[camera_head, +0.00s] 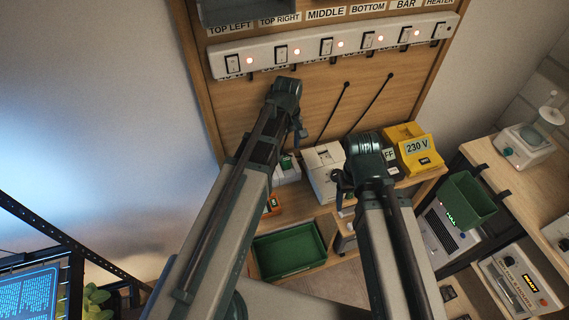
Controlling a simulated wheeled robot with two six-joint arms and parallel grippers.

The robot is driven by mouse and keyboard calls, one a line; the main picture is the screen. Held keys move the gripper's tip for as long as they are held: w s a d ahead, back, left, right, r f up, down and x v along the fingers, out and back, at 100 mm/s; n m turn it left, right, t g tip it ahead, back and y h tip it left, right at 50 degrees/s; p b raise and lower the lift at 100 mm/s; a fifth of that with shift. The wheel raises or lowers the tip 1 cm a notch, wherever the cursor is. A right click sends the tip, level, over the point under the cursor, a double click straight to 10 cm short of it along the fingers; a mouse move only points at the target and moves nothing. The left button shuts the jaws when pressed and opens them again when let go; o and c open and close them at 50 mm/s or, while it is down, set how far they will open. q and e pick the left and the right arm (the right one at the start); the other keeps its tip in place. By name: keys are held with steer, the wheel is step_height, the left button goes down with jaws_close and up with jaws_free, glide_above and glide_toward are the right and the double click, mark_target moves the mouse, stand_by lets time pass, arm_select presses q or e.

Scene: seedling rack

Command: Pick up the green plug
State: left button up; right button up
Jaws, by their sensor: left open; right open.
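No green plug shows clearly. A small green part (287,161) sits on a white item on the shelf below the board, but it is too small to tell what it is. My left gripper (299,131) is in front of the wooden board, above that item and apart from it. My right gripper (343,188) is lower and further right, in front of the white box (322,165). Both grippers are open, and I see nothing held in them. My arms hide part of the shelf.
A white switch strip (310,50) with lit red lamps runs across the board, with labels above it. A green tray (290,250) is on the lower shelf. A yellow 230 V box (412,150) stands right of my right gripper. A green bin (467,200) is further right.

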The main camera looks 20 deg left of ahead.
mark_target(286, 159)
arm_select(q)
steer(key=shift+f+b, duration=0.35)
steer(key=shift+f, duration=0.35)
steer(key=shift+f, duration=0.1)
step_height(286, 159, down, 5)
steer(key=b, duration=0.5)
steer(key=shift+a, duration=0.15)
jaws_close()
